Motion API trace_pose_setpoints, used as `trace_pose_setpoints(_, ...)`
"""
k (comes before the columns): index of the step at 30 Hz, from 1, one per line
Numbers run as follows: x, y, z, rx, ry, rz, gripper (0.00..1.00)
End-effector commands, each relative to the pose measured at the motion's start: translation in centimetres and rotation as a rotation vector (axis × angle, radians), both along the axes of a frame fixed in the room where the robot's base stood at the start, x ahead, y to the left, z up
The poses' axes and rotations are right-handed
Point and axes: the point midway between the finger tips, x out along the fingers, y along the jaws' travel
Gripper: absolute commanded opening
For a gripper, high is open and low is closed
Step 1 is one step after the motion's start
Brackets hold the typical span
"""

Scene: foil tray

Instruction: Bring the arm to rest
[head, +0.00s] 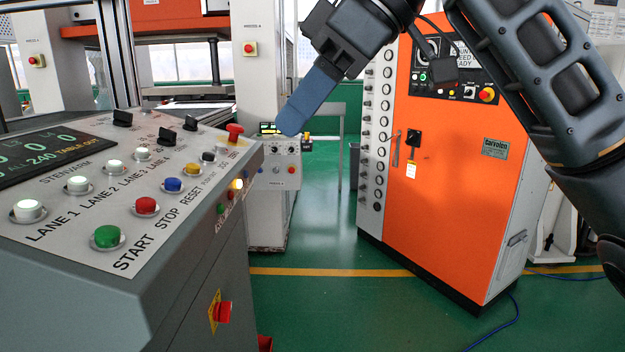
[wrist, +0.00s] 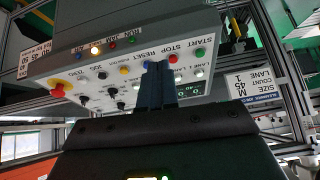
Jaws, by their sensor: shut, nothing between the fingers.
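My gripper (head: 288,128) shows at the upper middle of the head view, with its blue fingers together and nothing between them. It is in the air, to the right of the control panel (head: 180,205) as pictured. My arm comes in from the upper right. In the wrist view the shut fingers (wrist: 158,64) overlap the lower part of the panel face; they hide part of its lettering and buttons. From these frames I cannot tell whether the fingertips touch anything, but they look clear of the panel in the head view.
The panel carries a green START button (head: 107,236), a red STOP button (head: 146,206), white lane buttons and a red knob (head: 235,130). An orange cabinet (head: 450,190) stands right of centre behind my arm. Green floor (head: 320,310) is open between them.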

Motion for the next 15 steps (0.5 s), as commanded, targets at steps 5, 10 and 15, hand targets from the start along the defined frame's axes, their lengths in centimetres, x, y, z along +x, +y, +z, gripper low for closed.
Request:
trace_pose_setpoints(5,0.6,1.7,-3.0,0.149,0.030,-0.052,0.00)
trace_pose_setpoints(10,1.3,3.4,-6.7,0.344,0.067,-0.149,0.00)
trace_pose_setpoints(15,1.9,4.3,-10.3,0.527,0.097,-0.275,0.00)
